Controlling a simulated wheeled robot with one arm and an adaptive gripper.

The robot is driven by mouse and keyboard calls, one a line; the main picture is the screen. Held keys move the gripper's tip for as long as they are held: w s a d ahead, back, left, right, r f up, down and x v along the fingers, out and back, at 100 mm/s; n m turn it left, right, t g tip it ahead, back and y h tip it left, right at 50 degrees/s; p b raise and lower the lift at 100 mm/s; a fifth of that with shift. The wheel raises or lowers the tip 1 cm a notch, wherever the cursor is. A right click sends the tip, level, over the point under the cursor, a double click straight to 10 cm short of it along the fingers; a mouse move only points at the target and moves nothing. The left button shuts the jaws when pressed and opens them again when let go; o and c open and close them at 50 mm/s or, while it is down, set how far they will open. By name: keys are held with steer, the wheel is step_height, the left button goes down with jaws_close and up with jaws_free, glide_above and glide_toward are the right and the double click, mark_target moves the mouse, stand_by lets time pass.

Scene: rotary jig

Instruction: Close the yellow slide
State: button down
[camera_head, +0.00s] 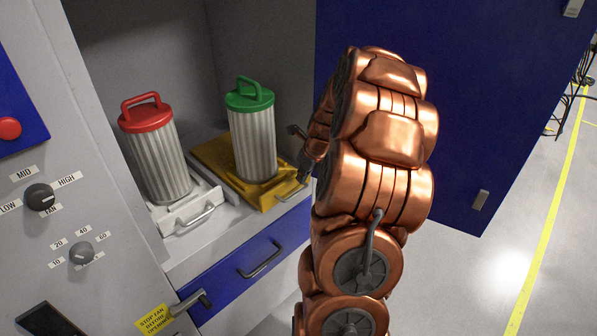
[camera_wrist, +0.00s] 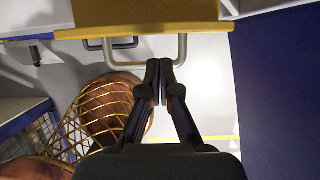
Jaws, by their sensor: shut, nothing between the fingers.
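The yellow slide (camera_head: 215,160) is in the cabinet bay, to the right of a white slide (camera_head: 208,214). A ribbed metal canister with a green lid (camera_head: 250,95) stands upright on it. Its handle (camera_head: 291,191) is at the front edge, close to my arm. In the wrist view the slide's yellow edge (camera_wrist: 150,31) runs across the top, with the grey handle (camera_wrist: 183,50) below it. My gripper (camera_wrist: 159,62) is shut and empty, its fingertips overlapping the handle bar in view. I cannot tell whether they touch it. My arm partly hides the gripper in the head view.
A canister with a red lid (camera_head: 155,150) stands on the white slide. Below is a blue drawer (camera_head: 240,270) with a handle. A blue cabinet door (camera_head: 450,110) stands open at right. Knobs and a lever (camera_head: 190,303) are at left. Clear floor lies right.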

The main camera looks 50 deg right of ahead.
mark_target(297, 186)
steer(key=shift+p+x, duration=0.45)
steer(key=shift+x, duration=2.55)
